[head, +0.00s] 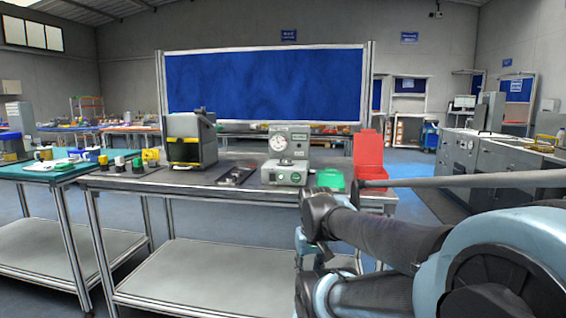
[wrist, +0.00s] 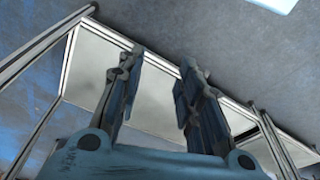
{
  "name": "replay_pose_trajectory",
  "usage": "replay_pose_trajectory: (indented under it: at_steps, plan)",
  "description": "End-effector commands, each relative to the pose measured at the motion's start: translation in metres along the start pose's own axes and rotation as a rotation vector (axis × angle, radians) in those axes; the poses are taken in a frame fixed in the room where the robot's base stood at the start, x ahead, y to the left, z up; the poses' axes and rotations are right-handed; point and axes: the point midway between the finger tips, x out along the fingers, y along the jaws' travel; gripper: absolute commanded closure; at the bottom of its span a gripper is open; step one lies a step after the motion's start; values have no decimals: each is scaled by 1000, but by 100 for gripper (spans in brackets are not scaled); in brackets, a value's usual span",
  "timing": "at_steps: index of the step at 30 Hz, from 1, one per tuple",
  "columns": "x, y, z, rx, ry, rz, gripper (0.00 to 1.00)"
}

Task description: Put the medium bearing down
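No bearing can be made out for certain in either view. A dark tray (head: 236,175) with small metallic parts lies on the workbench (head: 150,182) in the head view; the parts are too small to tell apart. In the wrist view my gripper (wrist: 162,62) has its two fingers apart, with nothing visible between them. Below it show the floor and the pale lower shelf (wrist: 150,105) of a metal-framed bench. In the head view my arm hangs at the right front of the workbench, and I cannot make out the fingers.
On the workbench stand a dark box-shaped machine (head: 190,140), a grey machine with a dial (head: 288,155), a green item (head: 330,178) and a red bin (head: 369,153). A green-topped table (head: 40,172) is at the left. Small bare patches of benchtop lie between the items.

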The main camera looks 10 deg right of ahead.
Motion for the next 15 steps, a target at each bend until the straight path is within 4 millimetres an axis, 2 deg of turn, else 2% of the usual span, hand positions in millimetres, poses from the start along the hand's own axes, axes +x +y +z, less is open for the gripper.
replay_pose_trajectory:
  at_steps: [9,10,14,15]
  plan:
    - [0,0,0,0,0,0,67]
    - [0,0,0,0,0,0,64]
    - [-11,0,4,-2,12,-1,35]
    - [-17,0,-1,-4,13,-1,34]
